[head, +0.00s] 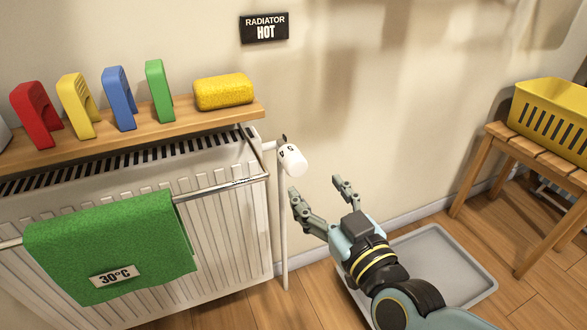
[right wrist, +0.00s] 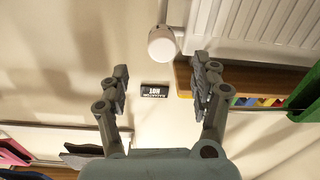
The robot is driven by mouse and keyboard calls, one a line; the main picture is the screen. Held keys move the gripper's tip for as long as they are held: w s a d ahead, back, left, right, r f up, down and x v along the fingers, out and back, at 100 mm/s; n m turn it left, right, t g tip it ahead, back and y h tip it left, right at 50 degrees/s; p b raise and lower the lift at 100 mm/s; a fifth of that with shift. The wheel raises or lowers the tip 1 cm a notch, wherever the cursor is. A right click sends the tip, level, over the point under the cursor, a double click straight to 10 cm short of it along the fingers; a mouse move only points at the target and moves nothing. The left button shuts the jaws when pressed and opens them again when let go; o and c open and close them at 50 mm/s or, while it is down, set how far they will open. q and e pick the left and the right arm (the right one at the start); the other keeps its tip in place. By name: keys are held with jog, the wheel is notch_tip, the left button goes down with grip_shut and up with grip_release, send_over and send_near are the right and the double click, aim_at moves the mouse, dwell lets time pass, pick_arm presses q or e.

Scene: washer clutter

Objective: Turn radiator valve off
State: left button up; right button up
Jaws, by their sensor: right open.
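The white radiator valve knob (head: 292,160) is on the pipe at the right end of the radiator (head: 232,215), with a dark number on its side. My right gripper (head: 318,190) is open and empty, just below and to the right of the knob, apart from it. In the right wrist view, the knob (right wrist: 163,44) is ahead of my open right gripper (right wrist: 161,76), above the gap between its fingertips. A black sign (head: 264,27) reading "RADIATOR HOT" is on the wall, and also shows in the right wrist view (right wrist: 154,89). My left gripper is not in view.
A green towel (head: 120,240) labelled 30°C hangs on a rail. A wooden shelf (head: 185,126) above the radiator holds coloured clips and a yellow sponge (head: 223,91). A grey tray (head: 470,285) lies on the floor. A yellow basket (head: 545,112) stands on a wooden stool (head: 500,142).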

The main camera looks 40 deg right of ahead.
aim_at(299, 170)
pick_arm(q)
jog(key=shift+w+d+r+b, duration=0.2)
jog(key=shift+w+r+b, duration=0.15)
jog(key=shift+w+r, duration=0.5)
pick_arm(e)
jog(key=x, duration=1)
jog(key=shift+a, duration=0.1)
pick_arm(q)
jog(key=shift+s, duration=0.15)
pick_arm(e)
jog(key=c, duration=1.2)
